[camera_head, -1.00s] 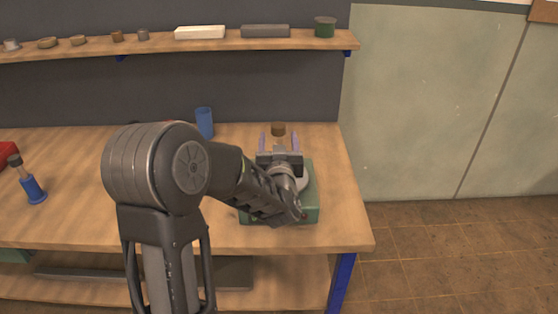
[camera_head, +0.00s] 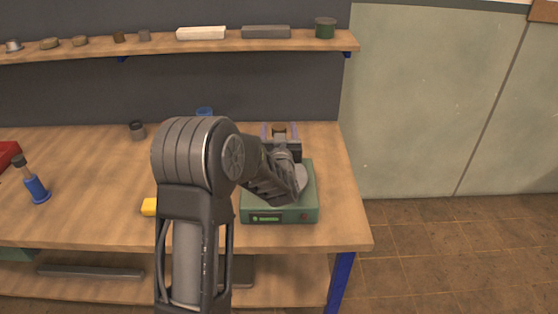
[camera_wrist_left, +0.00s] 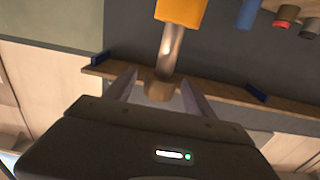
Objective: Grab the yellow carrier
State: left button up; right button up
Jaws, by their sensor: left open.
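The yellow carrier (camera_wrist_left: 181,10) shows in the left wrist view as an orange-yellow body cut by the top edge, with a metal rod and a brown knob (camera_wrist_left: 160,88). In the head view only a brown knob (camera_head: 279,127) shows beyond my gripper; the body below it is hidden. My left gripper (camera_head: 279,130) is open; in the left wrist view its fingers (camera_wrist_left: 160,90) stand on either side of the knob, with gaps visible. I cannot tell whether the knob is fully between the fingertips. My right gripper is not in view.
A green box with a display (camera_head: 280,206) sits under my left forearm. A yellow block (camera_head: 149,207) is partly behind my arm. A blue cup (camera_head: 204,112), dark cup (camera_head: 137,130) and blue holder (camera_head: 37,189) stand on the bench. A loaded shelf (camera_head: 180,45) runs behind.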

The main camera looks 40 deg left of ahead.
pick_arm(q)
jog(key=shift+c, duration=0.3)
grip_shut()
dwell(0.7)
jog(key=shift+r, duration=0.1)
